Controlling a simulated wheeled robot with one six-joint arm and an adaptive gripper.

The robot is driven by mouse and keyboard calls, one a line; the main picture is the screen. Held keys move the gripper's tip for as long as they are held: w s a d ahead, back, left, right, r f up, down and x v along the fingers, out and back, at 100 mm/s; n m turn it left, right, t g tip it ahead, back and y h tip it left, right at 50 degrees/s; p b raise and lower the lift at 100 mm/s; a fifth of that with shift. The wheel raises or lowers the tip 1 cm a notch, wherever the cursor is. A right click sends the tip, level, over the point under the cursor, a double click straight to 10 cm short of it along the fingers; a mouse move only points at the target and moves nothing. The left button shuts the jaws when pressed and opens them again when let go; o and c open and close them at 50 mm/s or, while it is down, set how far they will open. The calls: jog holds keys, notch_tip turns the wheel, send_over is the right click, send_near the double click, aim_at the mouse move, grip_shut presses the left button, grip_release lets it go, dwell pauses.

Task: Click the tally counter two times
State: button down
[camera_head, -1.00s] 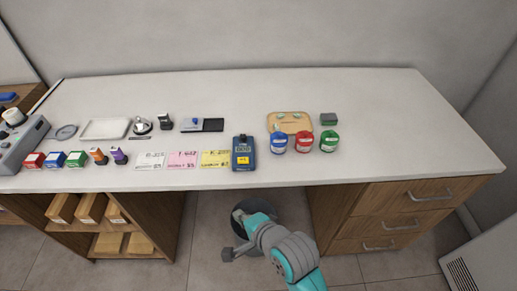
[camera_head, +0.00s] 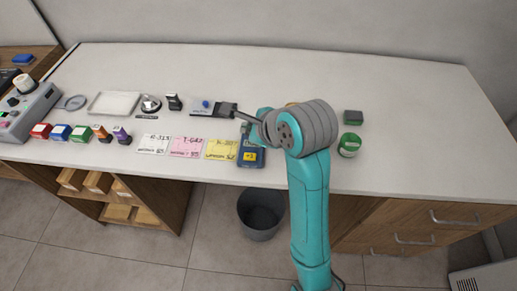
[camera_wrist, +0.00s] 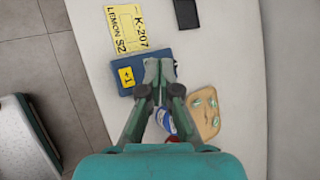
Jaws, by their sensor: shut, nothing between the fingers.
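The tally counter, a dark blue block (camera_head: 257,161) with a yellow "+1" pad, lies near the front edge of the counter, partly hidden by my arm in the head view. In the wrist view the tally counter (camera_wrist: 117,67) shows its yellow "+1" pad left of my fingertips. My gripper (camera_wrist: 159,69) is shut and empty, with its tips over or beside the right part of the block. I cannot tell whether they touch it. In the head view, my arm hides most of the gripper.
A yellow card (camera_head: 221,150) reading K-207 lies left of the block, beside pink and white cards. A tan tray (camera_wrist: 206,112) and a blue-and-white jar (camera_wrist: 166,121) are close to my gripper on the right. A green jar (camera_head: 349,145) stands further right.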

aim_at(251, 158)
jog(key=shift+w, duration=0.1)
dwell(0.3)
jog(key=shift+f, duration=4.35)
jog(key=shift+f, duration=0.15)
jog(key=shift+f, duration=0.25)
jog(key=shift+f, duration=0.4)
jog(key=shift+r, duration=0.85)
